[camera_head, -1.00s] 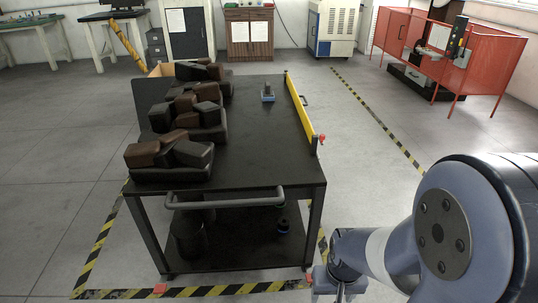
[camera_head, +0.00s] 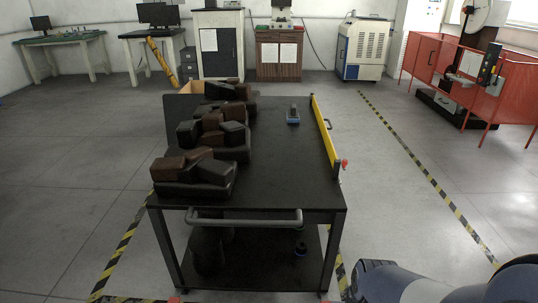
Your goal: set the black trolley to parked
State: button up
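The black trolley (camera_head: 285,181) stands ahead of me, a little left of the middle. Its grey push handle (camera_head: 245,217) faces me across the near end. A yellow bar (camera_head: 324,130) runs along its right edge, with a red knob (camera_head: 344,163) at the near end. Black and brown blocks (camera_head: 207,147) lie piled along its left side, and a small blue-based item (camera_head: 293,116) stands on the top near the right. My arm shows at the lower right; my gripper is out of view.
Black and yellow floor tape (camera_head: 122,248) runs beside the trolley on the left and under its near end. Another tape line (camera_head: 428,173) crosses the floor on the right. Red guard panels (camera_head: 463,66) stand at the back right. The floor left of the trolley is clear.

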aim_at(290, 180)
jog(key=j, duration=0.65)
jog(key=i+j+u, duration=0.1)
jog(key=j, duration=0.5)
